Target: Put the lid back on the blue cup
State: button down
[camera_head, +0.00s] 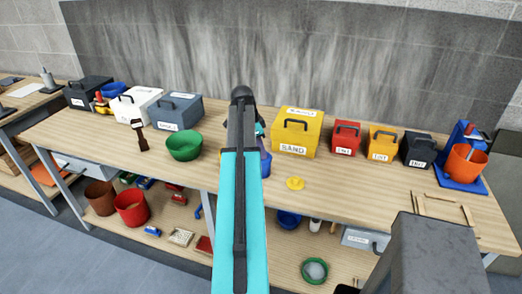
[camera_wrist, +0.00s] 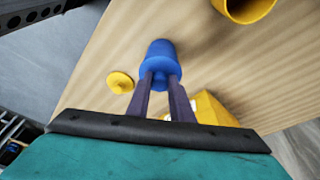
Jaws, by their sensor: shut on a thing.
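The blue cup (camera_wrist: 160,47) stands on the wooden bench in the wrist view. In the head view a blue part of it (camera_head: 266,165) shows just right of my arm, which hides the rest. My gripper (camera_wrist: 161,77) is shut on the blue lid (camera_wrist: 159,66), a wider disc at the fingertips. The lid overlaps the cup's near end in the wrist view. I cannot tell whether it touches or is seated on the rim. The fingertips are mostly hidden in the head view.
A yellow lid (camera_wrist: 121,82) lies on the bench beside the blue cup. A yellow cup (camera_wrist: 243,8) stands at the wrist view's top right. A yellow sand box (camera_head: 297,133) and a green bowl (camera_head: 184,146) flank my arm. The bench's front edge is close.

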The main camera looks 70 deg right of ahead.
jog(key=c, duration=1)
grip_release()
jog(key=shift+r, duration=0.1)
jog(key=shift+r+p, duration=1.9)
jog(key=shift+r, duration=1.55)
grip_shut()
